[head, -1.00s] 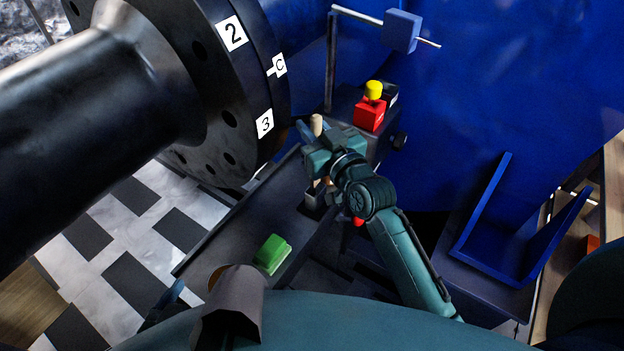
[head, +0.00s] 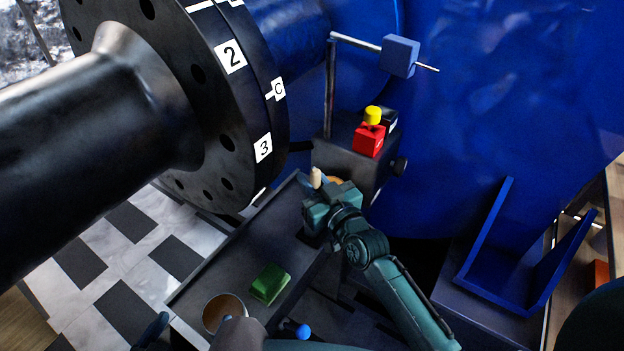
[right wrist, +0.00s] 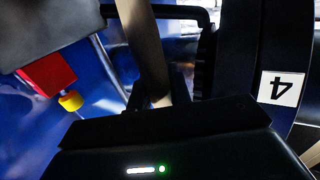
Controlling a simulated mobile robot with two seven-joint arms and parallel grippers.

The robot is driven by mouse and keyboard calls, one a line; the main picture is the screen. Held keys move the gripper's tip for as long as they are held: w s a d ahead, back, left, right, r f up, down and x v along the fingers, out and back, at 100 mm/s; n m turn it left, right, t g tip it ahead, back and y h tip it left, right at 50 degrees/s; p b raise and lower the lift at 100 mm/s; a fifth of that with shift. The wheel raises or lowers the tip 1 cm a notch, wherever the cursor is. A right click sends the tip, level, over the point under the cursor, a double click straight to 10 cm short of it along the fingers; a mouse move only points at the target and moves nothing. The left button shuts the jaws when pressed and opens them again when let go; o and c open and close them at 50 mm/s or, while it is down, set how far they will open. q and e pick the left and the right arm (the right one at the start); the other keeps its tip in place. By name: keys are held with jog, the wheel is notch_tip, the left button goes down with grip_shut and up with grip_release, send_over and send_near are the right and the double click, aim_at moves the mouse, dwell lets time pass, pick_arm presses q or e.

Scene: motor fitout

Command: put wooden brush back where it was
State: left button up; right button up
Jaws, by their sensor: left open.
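The wooden brush shows as a pale wooden handle (head: 316,178) sticking up at my right gripper (head: 322,200), near the tray's far end. In the right wrist view the tan handle (right wrist: 146,45) runs up between the dark fingers of my right gripper (right wrist: 160,92), which looks shut on it. The brush's lower end is hidden. My left gripper (head: 228,328) is at the bottom of the head view, its blue fingertips spread wide. Between them is a round container (head: 224,312) with a tan top at the tray's near end; I cannot tell whether they touch it.
A green block (head: 269,283) lies on the dark tray (head: 240,248). A large black flange (head: 205,110) with number labels overhangs the left. A red box with a yellow knob (head: 369,138) stands beyond my right gripper. A blue angled bracket (head: 500,275) is at right.

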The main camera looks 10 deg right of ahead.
jog(key=o, duration=0.5)
jog(key=shift+c, duration=0.2)
pick_arm(q)
jog(key=shift+d, duration=0.1)
jog(key=shift+r, duration=0.1)
jog(key=shift+w+d+f+p, duration=0.1)
jog(key=shift+d+f+p, duration=0.1)
jog(key=shift+p, duration=0.3)
pick_arm(e)
jog(key=s+d+f+g, duration=0.1)
jog(key=s+f+g, duration=0.1)
jog(key=s, duration=1)
jog(key=s+d+f+m+g+h, duration=0.1)
jog(key=s+f+g, duration=0.1)
jog(key=s, duration=1)
jog(key=shift+s+m+g, duration=0.25)
jog(key=shift+m+g, duration=0.05)
jog(key=shift+d, duration=0.1)
